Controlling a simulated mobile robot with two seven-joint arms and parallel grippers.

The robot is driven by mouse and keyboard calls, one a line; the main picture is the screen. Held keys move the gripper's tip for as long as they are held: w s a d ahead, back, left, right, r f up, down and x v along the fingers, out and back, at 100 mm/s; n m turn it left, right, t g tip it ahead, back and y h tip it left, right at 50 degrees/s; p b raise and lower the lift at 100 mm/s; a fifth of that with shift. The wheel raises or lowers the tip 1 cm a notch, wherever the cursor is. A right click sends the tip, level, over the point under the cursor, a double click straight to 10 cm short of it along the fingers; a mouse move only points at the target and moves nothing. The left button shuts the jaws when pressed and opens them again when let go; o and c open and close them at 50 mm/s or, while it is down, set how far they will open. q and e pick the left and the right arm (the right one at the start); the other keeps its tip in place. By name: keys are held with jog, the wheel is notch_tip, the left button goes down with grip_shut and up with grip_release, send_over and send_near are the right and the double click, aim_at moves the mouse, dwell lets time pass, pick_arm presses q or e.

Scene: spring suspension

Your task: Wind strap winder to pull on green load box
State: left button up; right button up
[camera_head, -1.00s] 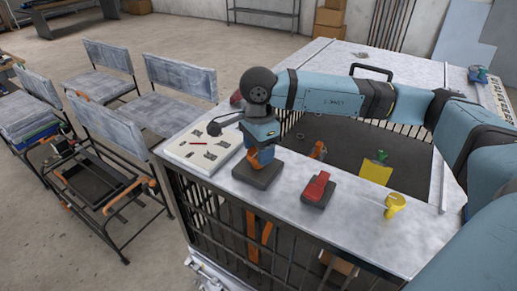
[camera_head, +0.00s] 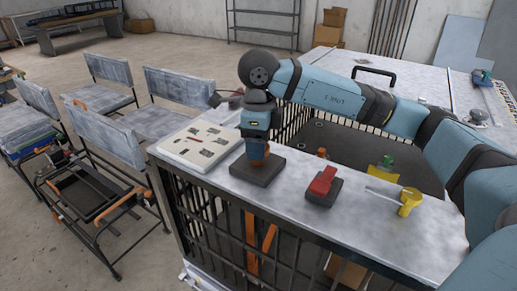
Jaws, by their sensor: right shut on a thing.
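My right gripper (camera_head: 257,146) points straight down at the near end of the white bench top. It is shut on the upper part of a small orange-and-dark device on a dark square base (camera_head: 257,171), which appears to be the strap winder. The gripper hides most of its top. Orange straps (camera_head: 252,245) hang inside the barred frame below it. A small green piece (camera_head: 388,160) shows beside a yellow plate in the dark recess; I cannot tell whether it is the green load box. My left gripper is out of view.
A red block on a dark base (camera_head: 323,187) and a yellow cup-like piece (camera_head: 410,200) stand right of the winder. A pale board with small parts (camera_head: 201,146) lies to its left. Chairs (camera_head: 110,130) stand left of the bench.

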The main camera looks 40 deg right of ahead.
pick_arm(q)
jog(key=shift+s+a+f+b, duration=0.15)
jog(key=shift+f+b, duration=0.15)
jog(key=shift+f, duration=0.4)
pick_arm(e)
jog(key=shift+m, duration=0.7)
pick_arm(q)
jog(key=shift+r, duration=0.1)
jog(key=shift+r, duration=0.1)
pick_arm(e)
jog(key=o, duration=0.9)
jog(key=shift+r, duration=0.55)
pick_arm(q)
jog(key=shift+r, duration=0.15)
pick_arm(e)
jog(key=shift+r, duration=6.4)
